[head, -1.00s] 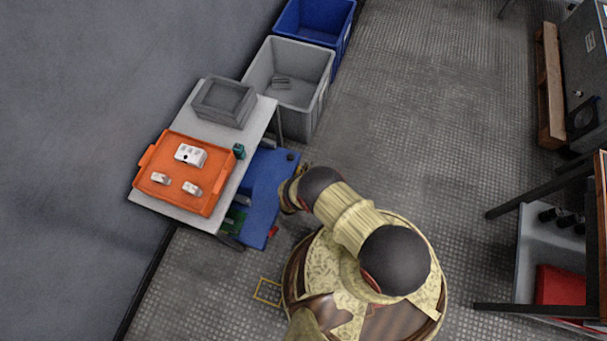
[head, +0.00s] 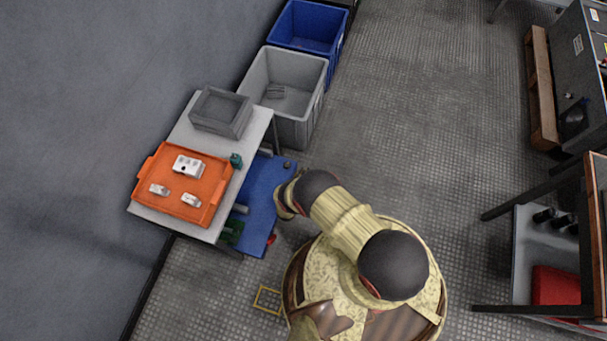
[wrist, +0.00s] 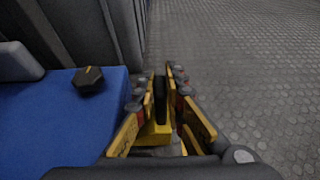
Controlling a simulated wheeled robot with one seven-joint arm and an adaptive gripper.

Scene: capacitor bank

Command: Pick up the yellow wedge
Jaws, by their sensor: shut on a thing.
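In the wrist view my gripper (wrist: 160,95) points forward, its dark, yellow-plated fingers close together. A yellow piece, which looks like the yellow wedge (wrist: 153,132), sits between the fingers; they partly hide it and its full shape does not show. The gripper is just right of the edge of a blue surface (wrist: 45,125), with grey floor to its right. In the head view my arm bends toward the blue surface (head: 262,195), and the wedge cannot be made out there.
A dark hexagonal piece (wrist: 88,80) lies on the blue surface near its far corner. A white table (head: 258,125) beside it holds an orange tray (head: 207,207) and a grey box (head: 220,112). Grey (head: 310,105) and blue (head: 340,40) bins stand behind.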

